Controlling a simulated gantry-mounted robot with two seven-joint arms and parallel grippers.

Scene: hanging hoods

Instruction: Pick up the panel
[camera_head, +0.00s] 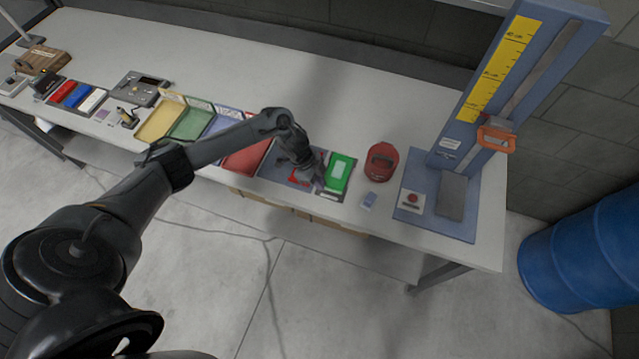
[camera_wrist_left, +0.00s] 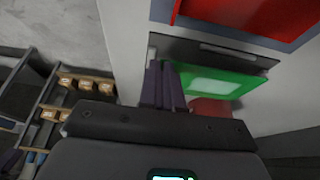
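The panel, a green plate with a pale window, lies at the right end of the bench's front row in the head view (camera_head: 338,172). It also shows in the left wrist view (camera_wrist_left: 215,82). My left gripper (camera_head: 313,183) is down at the panel's left side. In the left wrist view its dark fingers (camera_wrist_left: 166,78) are close together at the panel's near left edge. I cannot tell whether they grip it. The fingers hide part of that edge. My right gripper is not in view.
A blue stand with a yellow scale (camera_head: 500,70) rises further right. Coloured trays, including a red one (camera_head: 246,158), line the bench to the left. The rear bench top is clear.

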